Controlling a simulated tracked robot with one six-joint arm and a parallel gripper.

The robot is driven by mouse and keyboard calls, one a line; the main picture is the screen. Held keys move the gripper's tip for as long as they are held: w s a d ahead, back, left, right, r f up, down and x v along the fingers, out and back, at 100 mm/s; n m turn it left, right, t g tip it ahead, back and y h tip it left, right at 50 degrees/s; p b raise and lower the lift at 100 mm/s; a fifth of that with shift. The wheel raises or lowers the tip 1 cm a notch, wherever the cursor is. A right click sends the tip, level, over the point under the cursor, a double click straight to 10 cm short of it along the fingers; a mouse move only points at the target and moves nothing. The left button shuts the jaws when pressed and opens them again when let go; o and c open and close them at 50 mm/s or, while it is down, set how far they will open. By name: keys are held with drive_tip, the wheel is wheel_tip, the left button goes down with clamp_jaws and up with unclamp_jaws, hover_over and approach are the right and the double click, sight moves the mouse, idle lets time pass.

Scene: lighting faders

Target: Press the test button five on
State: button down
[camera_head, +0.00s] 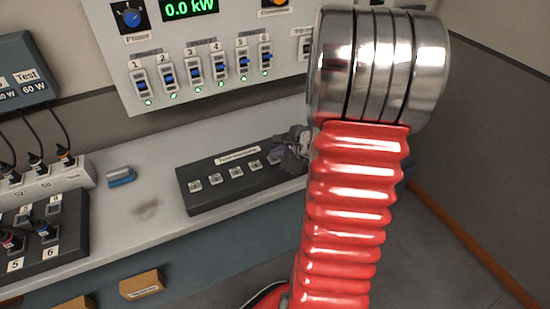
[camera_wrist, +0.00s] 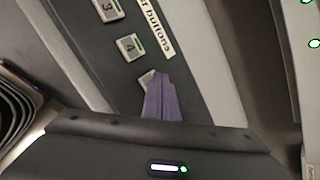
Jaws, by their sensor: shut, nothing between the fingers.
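The dark button box (camera_head: 236,199) with a white label lies on the bench, with a row of small pale buttons. Beyond button 4, the fifth button (camera_wrist: 146,78) is partly hidden behind my purple fingers. My gripper (camera_head: 285,157) is shut and empty at the right end of the row, over the fifth button; it also shows in the wrist view (camera_wrist: 163,98). I cannot tell whether the fingertips touch the button or whether it is pressed in.
A white panel (camera_head: 118,60) with numbered blue sliders, green lights and a "0.0 kW" display stands behind. A blue object (camera_head: 122,178) lies on the bench. A socket strip (camera_head: 45,187) and a dark box with plugs (camera_head: 70,225) are at left. My red arm fills the right.

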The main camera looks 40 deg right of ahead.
sight(276, 161)
idle(0.4)
drive_tip(key=shift+r, duration=0.45)
wheel_tip(276, 161, up, 6)
idle(0.9)
idle(0.5)
